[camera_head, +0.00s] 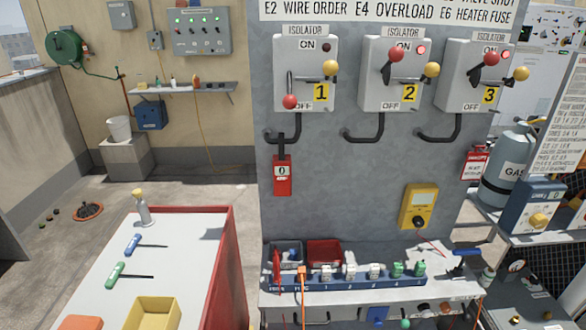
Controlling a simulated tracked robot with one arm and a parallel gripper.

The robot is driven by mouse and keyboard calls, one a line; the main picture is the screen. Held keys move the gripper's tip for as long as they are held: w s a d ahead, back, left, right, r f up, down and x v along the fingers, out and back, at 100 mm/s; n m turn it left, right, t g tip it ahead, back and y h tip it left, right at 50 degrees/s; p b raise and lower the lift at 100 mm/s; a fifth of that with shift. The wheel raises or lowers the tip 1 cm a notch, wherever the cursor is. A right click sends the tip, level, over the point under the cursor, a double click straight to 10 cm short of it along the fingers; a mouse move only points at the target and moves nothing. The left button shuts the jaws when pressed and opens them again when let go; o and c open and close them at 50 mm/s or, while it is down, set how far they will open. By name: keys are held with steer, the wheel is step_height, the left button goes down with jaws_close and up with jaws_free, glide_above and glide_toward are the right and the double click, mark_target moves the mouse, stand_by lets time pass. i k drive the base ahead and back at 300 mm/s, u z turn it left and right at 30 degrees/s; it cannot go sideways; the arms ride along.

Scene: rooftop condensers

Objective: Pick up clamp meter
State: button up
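A yellow hand-held meter (418,208) with a pale display and a dark round dial leans or hangs upright against the grey panel, above the right part of the ledge. A thin red lead runs down from it. It is the only meter of that kind I can make out, but I cannot see clamp jaws on it. A slim red tool (277,268) stands at the left end of the ledge; its kind is unclear. My gripper is not in view.
The grey ledge (400,290) holds a blue socket strip (345,283), a red bin (324,253) and small parts. Isolator boxes (306,75) hang above. A gas cylinder (507,170) stands right. Floor at left is mostly clear.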

mark_target(281, 162)
steer(key=u, duration=0.05)
steer(key=i, duration=1.2)
